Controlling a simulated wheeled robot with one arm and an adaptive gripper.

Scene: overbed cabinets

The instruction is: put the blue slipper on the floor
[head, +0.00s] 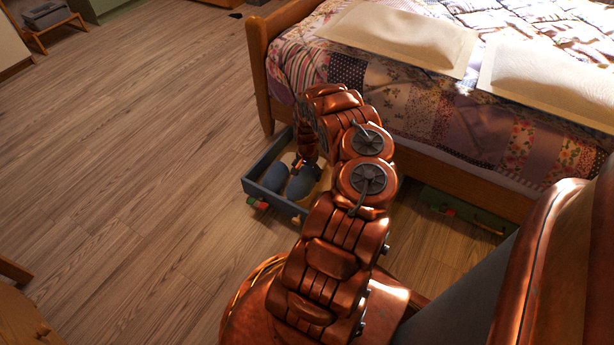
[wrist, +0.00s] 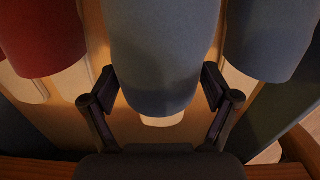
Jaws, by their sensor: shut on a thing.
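A blue slipper (wrist: 155,45) lies between the two fingers of my gripper (wrist: 158,85) in the wrist view, its pale sole edge showing below. My gripper is shut on it. A second blue slipper (wrist: 268,35) is to its right and a red slipper (wrist: 42,35) to its left. In the head view, my gripper (head: 301,166) is down at an open blue-grey drawer (head: 272,200) beside the bed. Blue slippers (head: 274,176) show inside it. My arm hides the drawer's right part, and I cannot tell whether the held slipper has left the drawer bottom.
The bed (head: 440,110) with a patchwork quilt and pale pillows (head: 400,38) stands behind the drawer. A green drawer front (head: 468,212) is under the bed at right. The wooden floor (head: 130,170) left of the drawer is clear. A small wooden stand (head: 48,22) is at the far left.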

